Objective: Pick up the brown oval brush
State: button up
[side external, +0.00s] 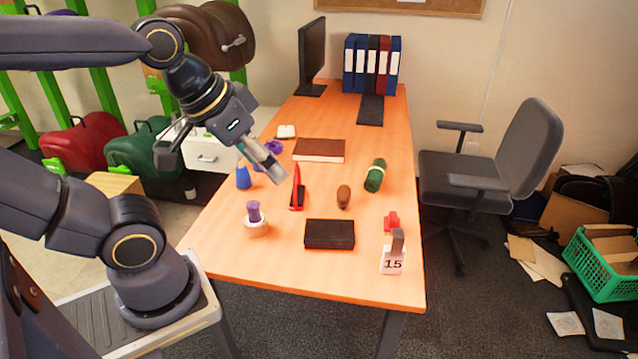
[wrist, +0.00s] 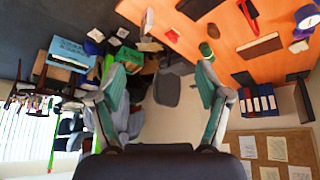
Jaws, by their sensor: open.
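The brown oval brush (side external: 343,196) lies on the orange desk in the side external view, between a red stapler-like item (side external: 297,188) and a green roll (side external: 375,176). My gripper (side external: 220,158) is above the left part of the desk, up and left of the brush and well apart from it. In the wrist view my gripper (wrist: 160,84) has its two fingers spread wide with nothing between them.
A black box (side external: 330,234) lies in front of the brush. A brown book (side external: 320,150) lies behind it. Bare desk surrounds the brush.

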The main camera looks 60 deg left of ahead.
jog(key=w+a+r+n+t, duration=0.1)
jog(key=w+r+n+t, duration=0.1)
jog(key=w+r, duration=0.4)
jog(key=n+g+y, duration=0.3)
jog(key=n+g, duration=0.2)
jog(key=n, duration=0.2)
send_over(344, 193)
jog(key=s+d, duration=0.3)
jog(key=s, duration=0.1)
notch_tip(344, 193, down, 30)
jog(key=x, duration=0.9)
jog(key=shift+w+f, duration=0.2)
jog(key=shift+f, duration=0.1)
jog(key=shift+y, duration=0.3)
jog(key=x, duration=0.5)
jog(key=shift+w+d+f, duration=0.15)
jog(key=shift+f, duration=0.2)
